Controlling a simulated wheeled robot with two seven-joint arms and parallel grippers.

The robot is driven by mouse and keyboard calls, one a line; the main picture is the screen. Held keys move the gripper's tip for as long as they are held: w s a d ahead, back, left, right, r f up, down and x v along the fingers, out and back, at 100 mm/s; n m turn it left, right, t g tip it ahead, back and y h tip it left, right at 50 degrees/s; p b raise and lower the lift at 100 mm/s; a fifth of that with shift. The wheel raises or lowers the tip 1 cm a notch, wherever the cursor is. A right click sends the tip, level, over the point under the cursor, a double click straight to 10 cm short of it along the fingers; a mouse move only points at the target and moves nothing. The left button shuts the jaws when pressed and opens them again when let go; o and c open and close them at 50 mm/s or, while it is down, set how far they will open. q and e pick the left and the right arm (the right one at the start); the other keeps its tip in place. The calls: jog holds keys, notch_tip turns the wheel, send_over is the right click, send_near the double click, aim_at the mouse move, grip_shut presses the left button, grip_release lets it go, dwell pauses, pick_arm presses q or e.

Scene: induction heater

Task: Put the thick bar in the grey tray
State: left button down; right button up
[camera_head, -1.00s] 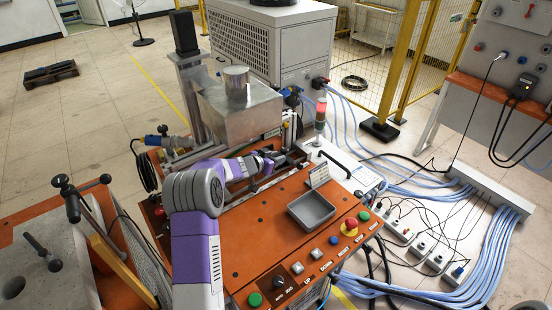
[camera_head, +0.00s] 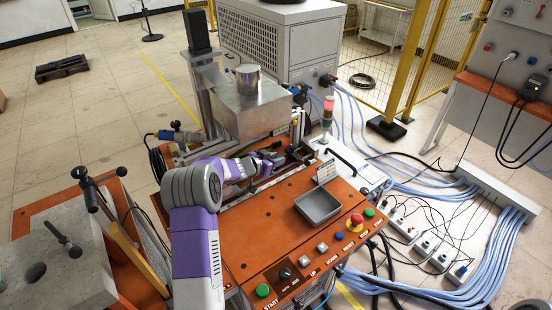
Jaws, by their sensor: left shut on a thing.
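The grey tray (camera_head: 318,207) sits empty on the orange top of the machine, right of my left arm. My left gripper (camera_head: 274,159) is beyond and left of the tray, at the dark channel in front of the metal housing. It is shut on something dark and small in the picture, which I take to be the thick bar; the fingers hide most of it. I cannot tell whether the bar is clear of the channel. My right gripper is not in view.
The metal housing (camera_head: 248,108) stands just behind my left gripper. A small white sign (camera_head: 326,171) stands behind the tray, and a red signal lamp (camera_head: 327,112) farther back. Buttons, including a red emergency stop (camera_head: 354,222), line the front edge. The orange top (camera_head: 262,228) left of the tray is clear.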

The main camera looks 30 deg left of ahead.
pick_arm(q)
jog(key=shift+a+f, duration=0.15)
jog(key=shift+a, duration=0.05)
jog(key=c, duration=0.8)
grip_release()
jog(key=shift+s, duration=0.1)
jog(key=shift+a, duration=0.1)
jog(key=p+v, duration=0.1)
jog(key=v, duration=0.6)
jog(key=shift+s+r, duration=0.15)
jog(key=shift+r, duration=0.05)
jog(key=shift+d, duration=0.2)
